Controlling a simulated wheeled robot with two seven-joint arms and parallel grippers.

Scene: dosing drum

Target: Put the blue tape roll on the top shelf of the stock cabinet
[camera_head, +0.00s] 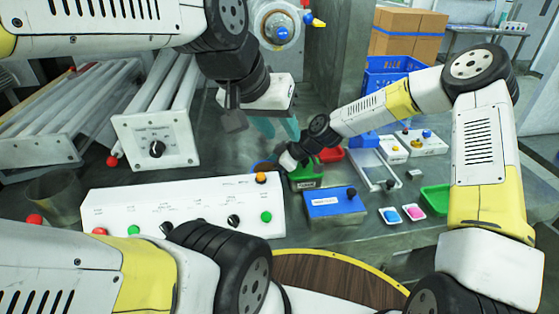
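I cannot make out the stock cabinet in this view.
A white control panel (180,208) with coloured buttons lies in front. Roller machines stand left, with a white dial box (157,145). A blue box (335,203), small trays and a green tray (436,198) fill the right. A blue crate (392,75) and cartons (408,34) stand behind.

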